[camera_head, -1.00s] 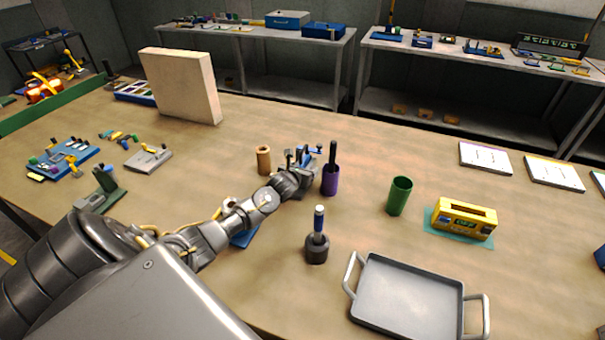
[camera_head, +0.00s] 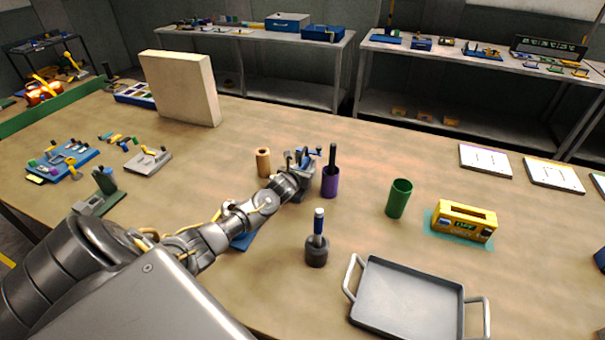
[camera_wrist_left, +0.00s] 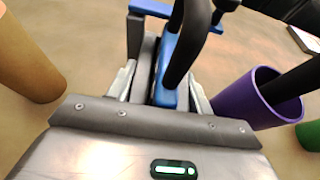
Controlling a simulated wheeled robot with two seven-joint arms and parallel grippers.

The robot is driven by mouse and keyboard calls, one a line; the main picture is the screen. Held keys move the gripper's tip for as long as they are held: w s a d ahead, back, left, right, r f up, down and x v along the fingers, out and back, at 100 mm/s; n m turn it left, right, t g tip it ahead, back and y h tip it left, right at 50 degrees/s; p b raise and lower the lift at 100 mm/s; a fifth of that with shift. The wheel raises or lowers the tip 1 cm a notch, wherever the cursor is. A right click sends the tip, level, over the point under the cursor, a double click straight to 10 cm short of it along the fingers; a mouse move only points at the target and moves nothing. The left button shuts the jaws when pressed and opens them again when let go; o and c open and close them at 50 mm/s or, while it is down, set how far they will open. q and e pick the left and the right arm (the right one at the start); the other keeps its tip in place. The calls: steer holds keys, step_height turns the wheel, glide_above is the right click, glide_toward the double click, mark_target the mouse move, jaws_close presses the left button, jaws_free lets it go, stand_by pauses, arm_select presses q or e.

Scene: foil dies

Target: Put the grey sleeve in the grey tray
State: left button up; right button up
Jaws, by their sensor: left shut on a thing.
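A dark grey sleeve (camera_head: 317,252) stands upright on the table, with a blue-handled rod (camera_head: 319,222) standing in it. The grey tray (camera_head: 364,296), with a handle at each end, lies at the front right and is empty. My left gripper (camera_head: 302,166) is beyond the sleeve and away from it, between a tan sleeve (camera_head: 263,162) and a purple sleeve (camera_head: 330,184). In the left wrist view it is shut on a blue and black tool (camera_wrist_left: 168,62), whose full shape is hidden. My right gripper is not in view.
A dark rod (camera_head: 333,155) stands in the purple sleeve, close to my left gripper. A green sleeve (camera_head: 399,198) and a yellow block (camera_head: 465,220) are to the right. A pale upright board (camera_head: 180,87) stands at the back left. The table between grey sleeve and tray is clear.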

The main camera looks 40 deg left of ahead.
arm_select(q)
steer(key=shift+w+r, duration=0.1)
steer(key=shift+r, duration=0.7)
steer(key=s+d+r, duration=0.1)
steer(key=r, duration=0.1)
steer(key=s+d+r+b, duration=0.1)
steer(key=s+r, duration=0.1)
steer(key=r, duration=0.1)
steer(key=s+d+r+b, duration=0.1)
steer(key=r, duration=0.1)
steer(key=shift+s+r, duration=0.2)
steer(key=shift+r, duration=0.15)
steer(key=s+d+r+b, duration=0.3)
steer(key=s+d+b, duration=0.1)
steer(key=s, duration=0.3)
steer(key=shift+d+r, duration=0.4)
steer(key=shift+d, duration=0.25)
